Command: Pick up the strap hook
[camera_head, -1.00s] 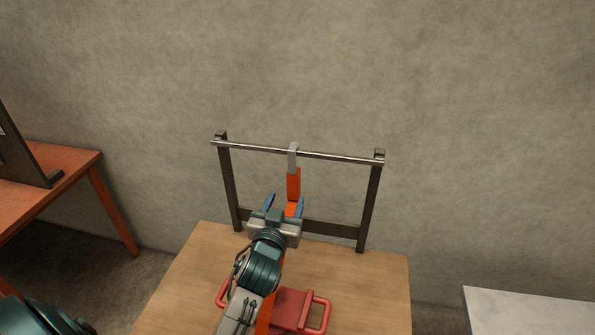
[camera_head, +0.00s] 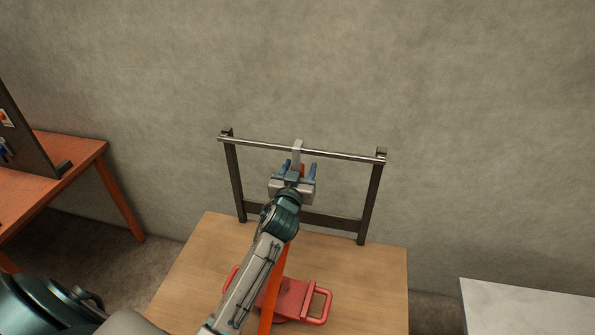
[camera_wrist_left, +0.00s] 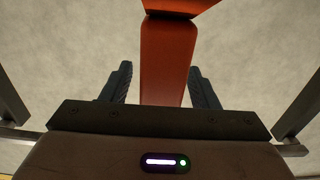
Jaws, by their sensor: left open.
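The strap hook (camera_head: 298,148) is a grey metal hook over the round bar of a dark frame, with an orange strap hanging below it. The strap's lower length (camera_head: 268,301) shows in front of the table's red piece. My left gripper (camera_head: 299,168) is open just below the bar, its blue fingers on either side of the orange strap. In the left wrist view the orange strap (camera_wrist_left: 167,60) runs between the two fingers, with a visible gap on each side. My arm hides the strap's middle. My right gripper is not in view.
The dark frame (camera_head: 373,200) stands at the back of a wooden table (camera_head: 370,280). A red piece with loop handles (camera_head: 295,298) lies on the table. An orange table (camera_head: 70,150) stands left, a pale surface (camera_head: 525,305) right. A grey wall is behind.

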